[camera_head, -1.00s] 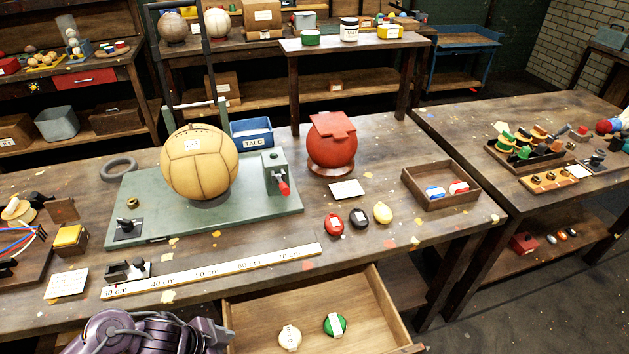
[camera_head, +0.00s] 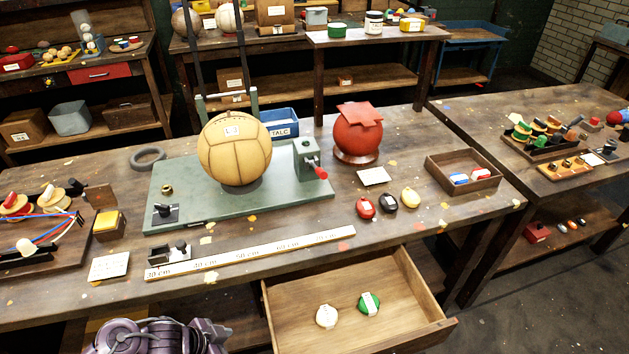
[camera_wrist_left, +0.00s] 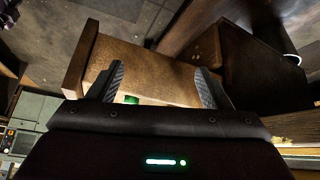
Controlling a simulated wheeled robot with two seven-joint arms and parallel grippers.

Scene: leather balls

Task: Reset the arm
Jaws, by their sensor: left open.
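My left arm (camera_head: 155,337) shows as purple links at the bottom left of the head view, in front of the workbench. Its gripper cannot be made out there. In the left wrist view my left gripper (camera_wrist_left: 160,86) has its two dark fingers wide apart with nothing held between them. Beyond the fingers is the open wooden drawer (camera_wrist_left: 150,62), with a bit of a green item (camera_wrist_left: 132,99) showing in it. My right gripper is in neither view.
The open drawer (camera_head: 420,318) juts from the bench, holding a white and a green round item. On the bench are a tan leather ball (camera_head: 234,150) on a green plate, a red ball (camera_head: 357,138), a long ruler (camera_head: 255,252) and a wooden tray (camera_head: 463,172).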

